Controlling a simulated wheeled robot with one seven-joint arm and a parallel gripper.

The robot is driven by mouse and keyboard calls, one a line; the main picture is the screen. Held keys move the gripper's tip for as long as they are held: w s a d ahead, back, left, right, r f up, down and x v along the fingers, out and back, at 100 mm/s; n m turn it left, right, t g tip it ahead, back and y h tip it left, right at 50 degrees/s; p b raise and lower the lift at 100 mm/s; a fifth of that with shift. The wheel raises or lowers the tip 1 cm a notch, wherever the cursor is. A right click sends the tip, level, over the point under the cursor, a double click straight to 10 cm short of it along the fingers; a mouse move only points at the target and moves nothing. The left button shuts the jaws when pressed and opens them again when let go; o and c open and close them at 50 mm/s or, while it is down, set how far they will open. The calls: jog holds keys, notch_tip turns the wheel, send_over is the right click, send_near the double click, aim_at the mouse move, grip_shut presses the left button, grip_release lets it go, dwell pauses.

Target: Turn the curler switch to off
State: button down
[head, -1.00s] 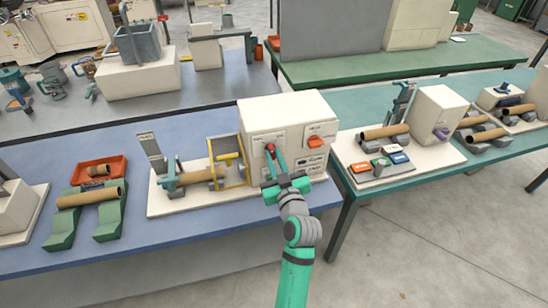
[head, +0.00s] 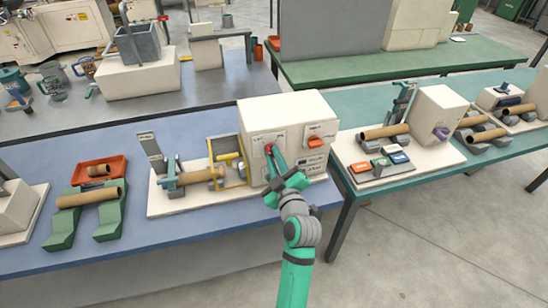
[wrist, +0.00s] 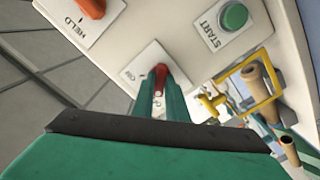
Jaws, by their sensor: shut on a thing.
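The curler switch has a red handle (head: 268,148) on the front panel of the white machine box (head: 288,107). In the wrist view the red handle (wrist: 160,72) sticks out between my fingertips, over a pale plate with a small label. The switch's set position is hard to read. My gripper (head: 272,155) is shut on the handle, with its green fingers pointing at the panel and its body tilted. In the wrist view my gripper (wrist: 160,88) hides the lower part of the handle.
An orange switch (head: 322,142) sits to the right on the same panel, with dark labels below it. A green START button (wrist: 234,16) is near the switch in the wrist view. A yellow frame (head: 238,174) and cardboard tube (head: 200,175) stand left of the box.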

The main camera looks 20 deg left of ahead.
dwell(0.3)
jog(key=c, duration=1.8)
grip_release()
jog(key=shift+o, duration=0.2)
jog(key=v, duration=1)
jog(key=shift+s+d, duration=0.3)
jog(key=s+d+f+m+h, duration=0.4)
jog(key=s+d+f+m, duration=0.1)
jog(key=s+f, duration=0.3)
jog(key=s+d+f+m+h, duration=0.4)
jog(key=s+d+f+m, duration=0.1)
jog(key=s+f, duration=0.2)
jog(key=s+d+m+h, duration=0.2)
jog(key=s+m, duration=0.3)
jog(key=s, duration=1.6)
jog(key=shift+d+r, duration=0.2)
jog(key=shift+d, duration=0.5)
